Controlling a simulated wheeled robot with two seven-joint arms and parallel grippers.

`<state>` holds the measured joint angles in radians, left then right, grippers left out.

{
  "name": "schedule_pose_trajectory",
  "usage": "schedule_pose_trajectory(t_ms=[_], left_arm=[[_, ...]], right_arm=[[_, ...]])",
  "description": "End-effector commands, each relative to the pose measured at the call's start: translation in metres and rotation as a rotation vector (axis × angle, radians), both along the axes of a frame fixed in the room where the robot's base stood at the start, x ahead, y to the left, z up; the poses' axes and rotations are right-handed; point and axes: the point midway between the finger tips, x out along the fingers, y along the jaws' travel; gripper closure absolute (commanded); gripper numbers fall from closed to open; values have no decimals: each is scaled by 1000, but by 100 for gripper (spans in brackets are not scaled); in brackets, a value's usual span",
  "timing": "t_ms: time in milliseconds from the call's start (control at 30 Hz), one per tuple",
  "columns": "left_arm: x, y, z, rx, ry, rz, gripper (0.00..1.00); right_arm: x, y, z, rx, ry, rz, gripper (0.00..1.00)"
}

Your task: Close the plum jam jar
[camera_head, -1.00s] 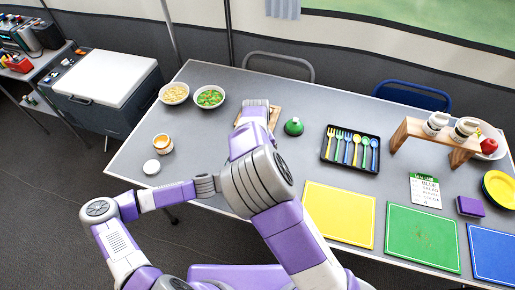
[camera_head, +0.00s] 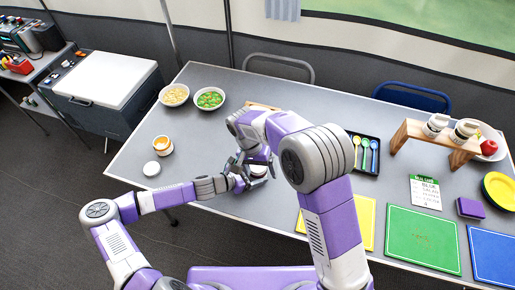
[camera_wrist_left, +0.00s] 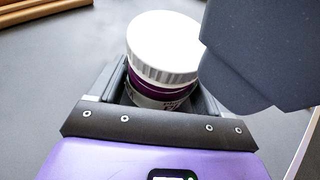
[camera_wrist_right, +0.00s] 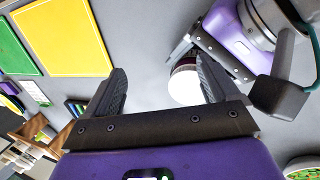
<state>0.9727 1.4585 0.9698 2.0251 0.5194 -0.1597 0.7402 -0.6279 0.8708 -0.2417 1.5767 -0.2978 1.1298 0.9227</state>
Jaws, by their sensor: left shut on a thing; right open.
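The plum jam jar, purple with a white lid, is held upright in my left gripper (camera_head: 246,182). In the left wrist view the white lid (camera_wrist_left: 162,47) sits on top of the purple jar body (camera_wrist_left: 160,92); whether it is screwed tight I cannot tell. My left gripper is shut around the jar's lower body. My right gripper (camera_wrist_right: 162,70) is open above the jar, with the white lid (camera_wrist_right: 186,88) showing between its fingers, nearer one of them. A dark part of my right gripper (camera_wrist_left: 262,50) crosses the left wrist view. In the head view the jar (camera_head: 259,172) is partly hidden.
A second, open jar with an orange rim (camera_head: 163,146) stands at the table's left, with a loose white lid (camera_head: 151,169) in front. Two bowls (camera_head: 174,95) stand behind. A cutlery tray (camera_head: 367,154) and coloured mats (camera_head: 423,238) lie to the right.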

Motion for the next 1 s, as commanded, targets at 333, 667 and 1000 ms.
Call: schedule_pose_trajectory(t_ms=[333, 667, 1000], left_arm=[[0, 0, 1, 0, -1, 0, 100], [0, 0, 1, -1, -1, 0, 100], [0, 0, 1, 0, -1, 0, 100]], right_arm=[[5, 6, -2, 155, 159, 722, 12], [16, 11, 5, 279, 242, 1407, 12], [33, 11, 22, 331, 269, 2107, 12]])
